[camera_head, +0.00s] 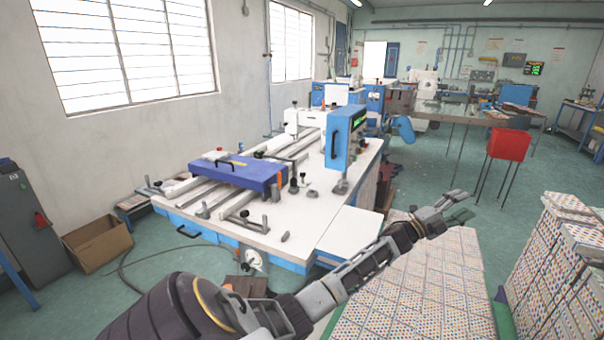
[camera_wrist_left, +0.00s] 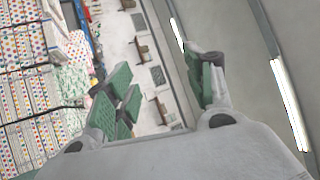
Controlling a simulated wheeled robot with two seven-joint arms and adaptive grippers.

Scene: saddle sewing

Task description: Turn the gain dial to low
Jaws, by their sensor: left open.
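The sewing machine has a white table (camera_head: 335,195) with a blue upright head (camera_head: 338,140) carrying a small green display (camera_head: 359,121). No gain dial can be made out; small dark knobs on the machine are too small to identify. My left gripper (camera_head: 455,208) is stretched out to the right of the machine, well apart from it, over the patterned stacks. In the left wrist view, its green-padded fingers (camera_wrist_left: 165,92) are spread with nothing between them. My right gripper is not in view.
Stacks of dotted boxes (camera_head: 425,285) stand below my left arm, with more at the right (camera_head: 565,250). A red bin on thin legs (camera_head: 509,144) stands behind. A cardboard box (camera_head: 97,244) sits at the left. Green floor (camera_head: 440,165) is clear between machine and red bin.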

